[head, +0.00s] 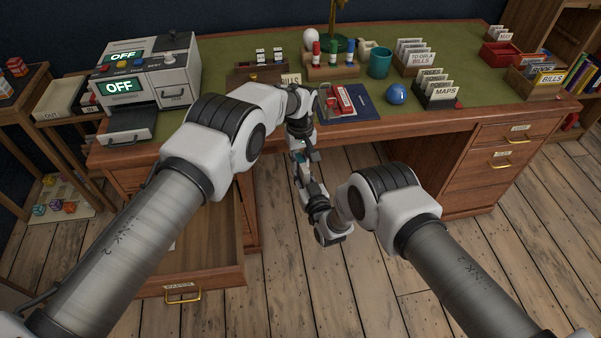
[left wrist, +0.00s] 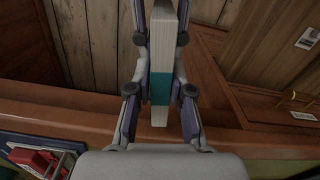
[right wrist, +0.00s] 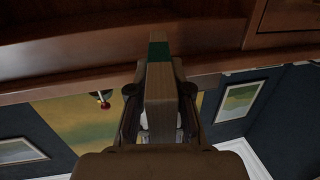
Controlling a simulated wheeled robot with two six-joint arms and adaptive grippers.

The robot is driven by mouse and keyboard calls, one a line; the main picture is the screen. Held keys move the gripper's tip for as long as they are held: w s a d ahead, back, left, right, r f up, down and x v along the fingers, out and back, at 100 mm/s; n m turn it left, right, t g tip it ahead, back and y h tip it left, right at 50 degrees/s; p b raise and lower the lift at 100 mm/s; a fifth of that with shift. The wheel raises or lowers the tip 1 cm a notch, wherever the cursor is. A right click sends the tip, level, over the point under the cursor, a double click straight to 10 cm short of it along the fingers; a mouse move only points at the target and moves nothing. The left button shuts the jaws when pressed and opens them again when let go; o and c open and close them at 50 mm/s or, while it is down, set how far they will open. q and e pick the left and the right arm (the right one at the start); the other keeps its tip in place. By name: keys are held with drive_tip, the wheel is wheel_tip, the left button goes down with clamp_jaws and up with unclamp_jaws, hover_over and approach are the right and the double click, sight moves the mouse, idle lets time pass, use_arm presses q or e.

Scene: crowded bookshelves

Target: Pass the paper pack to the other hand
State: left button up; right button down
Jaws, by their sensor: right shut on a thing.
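The paper pack (left wrist: 160,60) is a thin pale block with a teal band, between my two grippers in front of the desk. My right gripper (head: 306,162) is shut on it; the right wrist view shows the pack (right wrist: 160,78) between the fingers, its dark green band at the far end. My left gripper (head: 302,150) is around the pack's other part. In the left wrist view its fingers (left wrist: 163,30) stand on either side, very close to the pack; contact is hard to make out. In the head view the arms partly hide the pack.
An open drawer (head: 185,275) juts out at lower left. Bare floor lies below.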

use_arm(q)
drive_tip(key=shift+o, duration=1.4)
wheel_tip(320, 180, up, 12)
drive_tip(key=s+a+f+m, duration=0.1)
drive_tip(key=s+a+f, duration=0.6)
drive_tip(key=f, duration=0.3)
drive_tip(key=s+a+f, duration=0.7)
drive_tip(key=f, duration=0.3)
drive_tip(key=s+a+m, duration=0.1)
drive_tip(key=s+a, duration=0.2)
drive_tip(key=s, duration=1.1)
drive_tip(key=s+a+m, duration=0.2)
drive_tip(key=s+a, duration=0.1)
drive_tip(key=s, duration=1.1)
drive_tip(key=shift+s+a+f, duration=0.2)
drive_tip(key=shift+s+a, duration=0.05)
drive_tip(key=shift+a, duration=0.15)
